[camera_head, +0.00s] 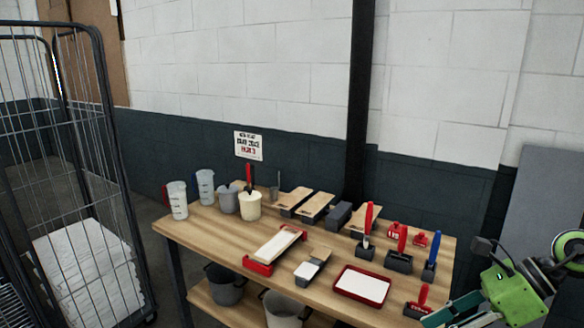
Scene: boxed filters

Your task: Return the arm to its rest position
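My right arm comes in at the lower right as a green and black assembly beside the right end of the wooden table. Its end (462,312) is partly cut off by the bottom edge, and I cannot make out whether the fingers are open or shut. Nothing held can be made out there. My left arm and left gripper are out of view. No boxed filters show in this view.
The wooden table (215,236) holds several cups, red-handled tools, blocks and a red tray (387,296). Buckets (226,287) stand on its lower shelf. A wire cage trolley (105,120) is at left, a dark post (359,90) behind, and a grey panel (548,200) at right.

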